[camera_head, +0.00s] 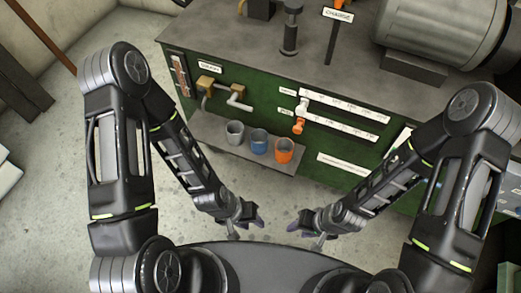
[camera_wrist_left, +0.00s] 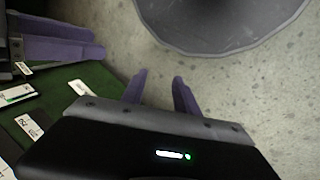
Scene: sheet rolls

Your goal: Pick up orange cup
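The orange cup (camera_head: 284,150) stands upright on a low grey shelf at the front of the green machine, rightmost of three cups. The blue cup (camera_head: 259,142) is beside it, and the grey cup (camera_head: 235,132) is left of that. My left gripper (camera_head: 246,226) is below and left of the orange cup in the head view, apart from it. In the left wrist view its two purple fingers (camera_wrist_left: 160,88) are spread with nothing between them. My right gripper (camera_head: 306,228) is below the orange cup in the head view; its finger opening is too small to judge.
The shelf (camera_head: 205,128) juts out from the green machine (camera_head: 330,140). Pipe fittings (camera_head: 225,92) and an orange-tipped lever (camera_head: 299,126) sit above the cups. A large metal cylinder (camera_head: 440,35) lies on the machine top. Concrete floor (camera_head: 175,215) is clear at left.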

